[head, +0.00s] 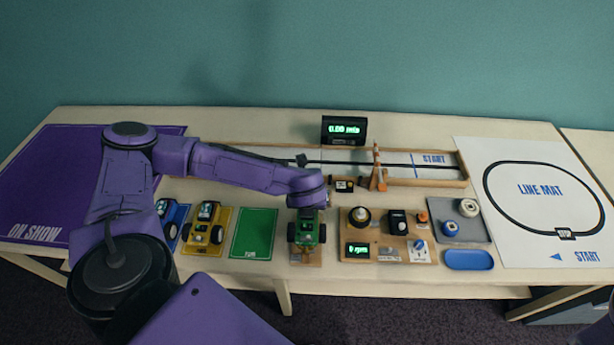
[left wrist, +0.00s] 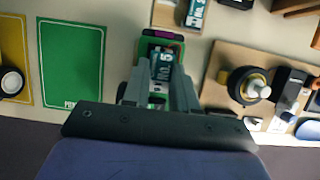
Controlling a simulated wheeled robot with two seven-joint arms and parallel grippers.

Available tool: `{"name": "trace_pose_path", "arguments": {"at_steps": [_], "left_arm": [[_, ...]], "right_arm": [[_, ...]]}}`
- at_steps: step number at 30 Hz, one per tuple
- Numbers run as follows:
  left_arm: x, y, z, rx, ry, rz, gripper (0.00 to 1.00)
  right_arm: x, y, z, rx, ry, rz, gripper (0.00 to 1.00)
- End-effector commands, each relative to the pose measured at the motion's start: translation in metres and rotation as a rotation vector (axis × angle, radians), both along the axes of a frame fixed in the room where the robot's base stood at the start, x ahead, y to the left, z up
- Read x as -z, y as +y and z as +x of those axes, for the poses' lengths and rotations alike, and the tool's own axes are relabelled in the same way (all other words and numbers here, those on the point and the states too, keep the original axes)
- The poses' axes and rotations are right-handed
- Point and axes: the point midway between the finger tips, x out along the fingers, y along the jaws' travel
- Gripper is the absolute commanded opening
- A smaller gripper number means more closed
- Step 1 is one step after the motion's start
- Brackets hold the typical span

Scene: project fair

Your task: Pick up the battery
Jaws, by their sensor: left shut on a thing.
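My left gripper (head: 308,208) points down over the green toy car (head: 306,234) on the table. In the left wrist view its two fingers (left wrist: 161,76) are closed on a teal battery (left wrist: 162,62) with white lettering, at the green car (left wrist: 158,39). The battery lies between the fingers, over the car's body; I cannot tell whether it still touches the car. In the head view the battery is too small and too covered to make out. My right gripper is not in view.
A blue car (head: 171,218) and a yellow car (head: 206,228) stand left, beside a green mat (head: 254,235). A wooden test board (head: 378,258) with several parts is right of the green car. A walled track (head: 432,183) runs behind. A grey tray (head: 474,232) and line mat (head: 545,250) lie right.

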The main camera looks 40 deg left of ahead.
Motion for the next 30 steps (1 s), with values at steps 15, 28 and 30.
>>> {"name": "trace_pose_path", "arguments": {"at_steps": [15,28,30], "left_arm": [[-0.099,-0.093,-0.065,0.009,-0.004,0.001,0.0],[-0.114,-0.115,-0.082,0.0,0.0,0.0,0.0],[-0.114,-0.115,-0.082,0.0,0.0,0.0,0.0]], "right_arm": [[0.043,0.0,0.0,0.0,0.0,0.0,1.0],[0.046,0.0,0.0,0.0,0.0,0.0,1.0],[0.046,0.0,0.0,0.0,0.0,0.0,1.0]]}}
